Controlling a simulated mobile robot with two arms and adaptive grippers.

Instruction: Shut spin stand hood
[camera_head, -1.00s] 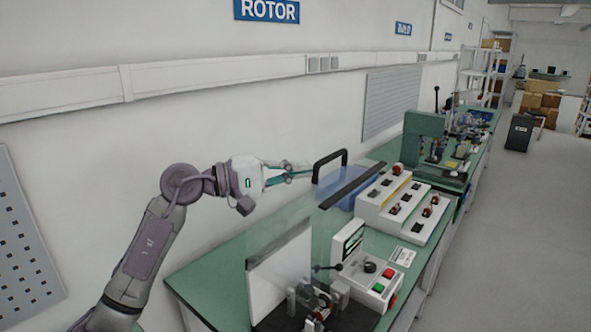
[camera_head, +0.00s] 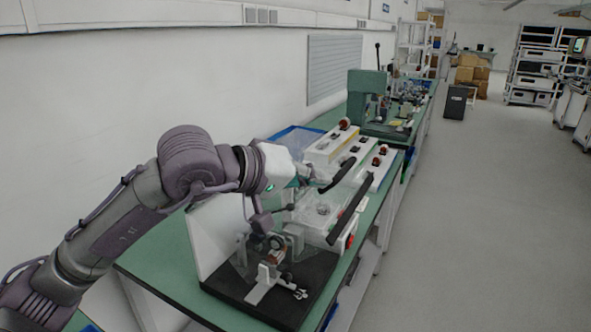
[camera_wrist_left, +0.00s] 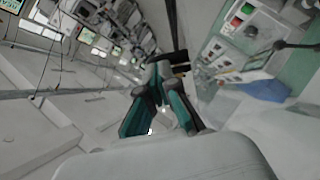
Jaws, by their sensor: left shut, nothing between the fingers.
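The spin stand sits on the green bench, with a black base (camera_head: 228,285), a white back panel (camera_head: 212,238) and a small fixture (camera_head: 268,270) on it. Its clear hood, hard to make out, has a black front bar (camera_head: 349,208) and a black curved handle (camera_head: 340,172). The hood is tilted, its bar held up above the control box. My left gripper (camera_head: 308,176) is shut and empty, its fingertips beside the handle; contact is unclear. In the left wrist view the shut fingers (camera_wrist_left: 160,75) are close to the black handle (camera_wrist_left: 181,63). My right gripper is out of view.
A white control box (camera_head: 322,212) with buttons stands behind the stand. Beyond it are a white stepped rack (camera_head: 372,178), a blue tray (camera_head: 292,138) and a green press (camera_head: 365,95). The aisle floor (camera_head: 470,230) on the right is clear.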

